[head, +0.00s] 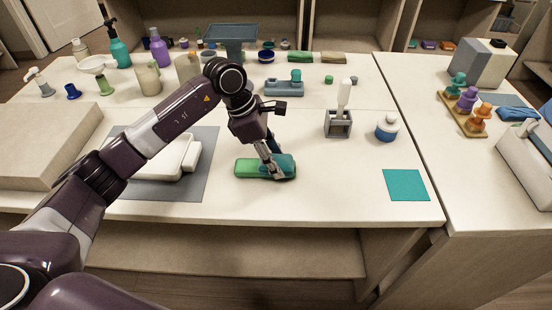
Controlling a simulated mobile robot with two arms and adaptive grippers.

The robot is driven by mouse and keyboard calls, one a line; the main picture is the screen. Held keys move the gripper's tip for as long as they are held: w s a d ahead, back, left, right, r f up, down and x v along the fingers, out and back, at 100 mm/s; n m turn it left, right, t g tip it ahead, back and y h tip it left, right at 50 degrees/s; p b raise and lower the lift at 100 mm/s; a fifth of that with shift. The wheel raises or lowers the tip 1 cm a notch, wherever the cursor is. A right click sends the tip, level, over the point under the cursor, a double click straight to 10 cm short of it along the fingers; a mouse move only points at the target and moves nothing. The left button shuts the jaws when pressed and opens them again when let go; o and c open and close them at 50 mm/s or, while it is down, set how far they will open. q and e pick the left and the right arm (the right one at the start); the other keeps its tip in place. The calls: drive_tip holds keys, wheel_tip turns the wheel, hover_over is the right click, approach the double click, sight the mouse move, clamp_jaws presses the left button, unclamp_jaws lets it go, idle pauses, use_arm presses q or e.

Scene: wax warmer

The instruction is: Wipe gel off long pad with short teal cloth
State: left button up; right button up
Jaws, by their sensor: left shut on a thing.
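A long green pad (247,168) lies on the table at the middle. A teal cloth (287,161) rests against the right part of the pad. My left gripper (273,167) points down over the pad and is shut on this cloth, its fingers covering part of it. The pad's left part is uncovered and shows brighter green at its front; I cannot make out gel as a separate patch. A flat teal square (406,185) lies apart near the table's front right edge. My right gripper is not in view.
A grey mat (201,177) with a white tray is left of the pad, partly behind my arm. A grey holder (338,125) with a white-handled tool and a blue-white jar (387,128) stand to the right. Bottles line the back left.

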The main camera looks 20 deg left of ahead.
use_arm(q)
drive_tip(key=shift+f, duration=0.2)
idle(0.5)
drive_tip(key=shift+f+b, duration=0.7)
drive_tip(key=shift+b, duration=0.15)
idle(0.5)
drive_tip(key=shift+w+a+b, duration=0.25)
drive_tip(key=shift+w+b, duration=0.2)
drive_tip(key=shift+w, duration=0.4)
drive_tip(key=shift+w+a+b, duration=0.2)
drive_tip(key=shift+w+b, duration=0.2)
drive_tip(key=shift+w, duration=0.45)
drive_tip(key=shift+w+a+b, duration=0.15)
drive_tip(key=shift+w+a, duration=0.05)
drive_tip(key=shift+w, duration=0.35)
drive_tip(key=shift+w+a+b, duration=0.15)
drive_tip(key=shift+w, duration=0.35)
drive_tip(key=shift+s+d, duration=0.25)
drive_tip(key=shift+s, duration=0.7)
drive_tip(key=shift+s+d, duration=0.3)
drive_tip(key=shift+s, duration=0.65)
drive_tip(key=shift+s+d, duration=0.25)
drive_tip(key=shift+s, duration=0.7)
drive_tip(key=shift+r, duration=0.1)
